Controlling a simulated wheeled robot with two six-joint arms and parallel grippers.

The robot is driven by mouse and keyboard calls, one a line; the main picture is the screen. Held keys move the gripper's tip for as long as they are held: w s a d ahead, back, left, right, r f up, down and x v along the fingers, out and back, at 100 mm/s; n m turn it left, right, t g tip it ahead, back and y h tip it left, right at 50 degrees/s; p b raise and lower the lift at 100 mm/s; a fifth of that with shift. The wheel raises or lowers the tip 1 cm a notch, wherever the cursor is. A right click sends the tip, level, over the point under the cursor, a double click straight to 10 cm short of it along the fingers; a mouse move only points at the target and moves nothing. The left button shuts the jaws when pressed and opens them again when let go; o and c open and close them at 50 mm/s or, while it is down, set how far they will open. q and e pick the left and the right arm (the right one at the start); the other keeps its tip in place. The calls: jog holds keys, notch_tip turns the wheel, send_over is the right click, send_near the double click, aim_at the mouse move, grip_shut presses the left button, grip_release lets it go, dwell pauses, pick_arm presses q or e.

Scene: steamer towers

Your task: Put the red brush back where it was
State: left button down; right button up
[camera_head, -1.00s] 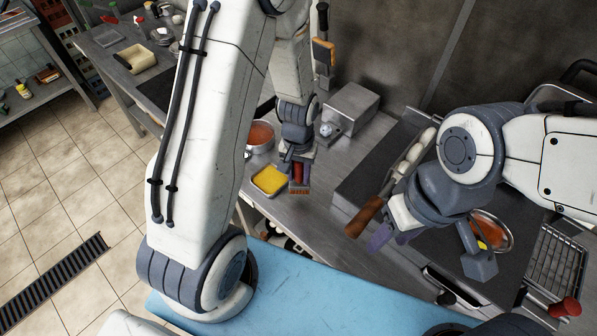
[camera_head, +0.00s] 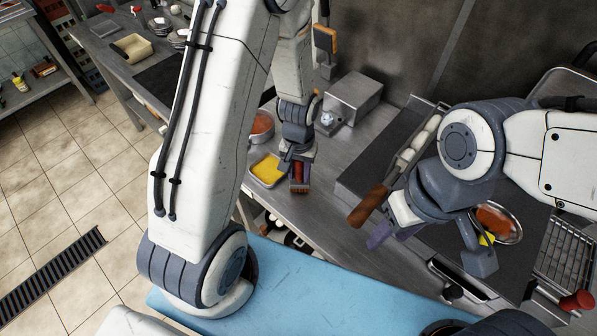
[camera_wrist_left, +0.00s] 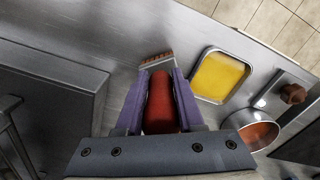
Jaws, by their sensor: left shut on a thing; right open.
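The red brush (camera_wrist_left: 160,104) is between the purple fingers of my left gripper (camera_wrist_left: 160,95), which is shut on its handle. Its bristles (camera_wrist_left: 157,60) point away from the gripper, over the steel counter. In the head view the red brush (camera_head: 299,178) hangs below my left gripper (camera_head: 298,168), beside a tray of yellow sauce (camera_head: 267,170). The same yellow tray shows in the left wrist view (camera_wrist_left: 220,77), right of the brush. I cannot tell whether the bristles touch the counter. My right gripper (camera_head: 425,245) is open over the dark cooking area at the right.
A bowl of orange-red sauce (camera_head: 262,126) stands behind the yellow tray. A steel box (camera_head: 354,100) stands behind my left gripper. At the right are a wooden-handled tool (camera_head: 368,206) and another red-filled bowl (camera_head: 497,221). Bare counter (camera_head: 325,205) lies right of the brush.

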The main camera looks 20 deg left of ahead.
pick_arm(q)
jog(key=shift+f+b, duration=0.35)
jog(key=shift+f, duration=0.2)
jog(key=shift+c, duration=2.2)
grip_release()
notch_tip(320, 180, up, 10)
jog(key=shift+r+b, duration=0.25)
jog(key=shift+b, duration=0.1)
notch_tip(320, 180, up, 5)
jog(key=p, duration=0.4)
jog(key=shift+f, duration=0.2)
jog(key=shift+f, duration=0.1)
